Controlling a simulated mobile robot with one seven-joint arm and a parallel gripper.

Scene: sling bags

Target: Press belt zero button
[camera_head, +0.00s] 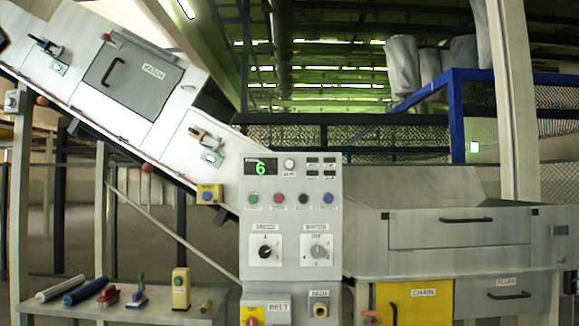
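A grey control panel (291,225) stands upright in the middle of the head view. A display (261,168) at its top left shows a green 6. Beside it is a white button (290,165) with a small label too blurred to read surely. Below is a row with a green button (253,198), a red button (278,198), a black button (303,198) and a blue button (328,198); their labels are too small to read. A BELT label (279,308) is at the bottom, near a red knob on yellow (251,317). My gripper is not in view.
Two dials, black (265,252) and grey (318,252), sit mid-panel. A sloped conveyor housing with a hatch (130,76) rises left. A low table (50,313) holds brushes and rolls. A grey cabinet (455,262) with yellow door (414,303) stands right.

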